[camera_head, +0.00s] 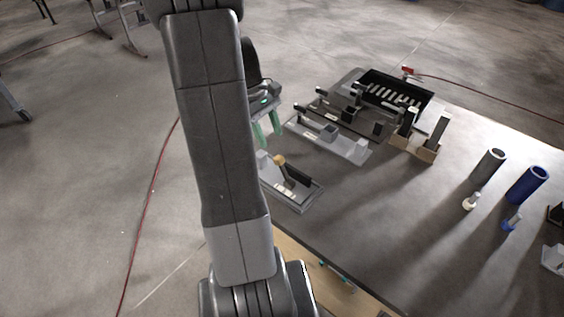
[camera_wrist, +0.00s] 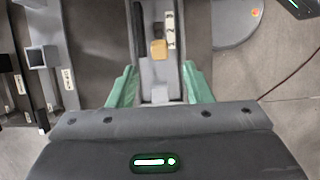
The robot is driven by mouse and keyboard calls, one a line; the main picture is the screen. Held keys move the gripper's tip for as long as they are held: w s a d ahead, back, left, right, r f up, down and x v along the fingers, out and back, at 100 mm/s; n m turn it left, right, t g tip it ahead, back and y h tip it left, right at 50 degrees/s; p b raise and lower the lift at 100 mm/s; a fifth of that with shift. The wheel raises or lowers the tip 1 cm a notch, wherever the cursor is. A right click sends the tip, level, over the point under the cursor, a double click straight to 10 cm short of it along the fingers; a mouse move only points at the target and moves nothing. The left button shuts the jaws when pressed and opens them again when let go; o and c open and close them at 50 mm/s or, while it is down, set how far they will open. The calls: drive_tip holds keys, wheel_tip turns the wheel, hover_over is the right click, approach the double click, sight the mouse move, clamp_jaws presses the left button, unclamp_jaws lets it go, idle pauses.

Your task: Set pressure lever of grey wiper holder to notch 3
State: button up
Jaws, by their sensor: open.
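The grey wiper holder (camera_head: 305,197) lies near the table's left edge, with a dark block on it. Its lever carries a tan knob (camera_head: 280,160); my arm hides part of the holder's left side. In the wrist view the tan knob (camera_wrist: 158,48) sits on the holder (camera_wrist: 152,84), beside a pale strip of notch marks (camera_wrist: 170,30). The marks are too small to read surely, so I cannot tell the lever's notch. My gripper (camera_head: 267,130) is open and empty above the holder. Its green fingers (camera_wrist: 160,84) stand either side of the holder's near end, apart from the knob.
A pale grey fixture (camera_head: 345,148) and a dark slotted tray (camera_head: 432,97) stand behind. A tan stand (camera_head: 427,154) holds upright pieces. A grey cylinder (camera_head: 488,164) and a blue cylinder (camera_head: 527,184) stand right. The table's middle front is clear.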

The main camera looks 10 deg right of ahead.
sight(278, 157)
drive_tip(key=x, duration=1.1)
drive_tip(key=shift+s+p, duration=0.1)
drive_tip(key=shift+p, duration=0.25)
clamp_jaws()
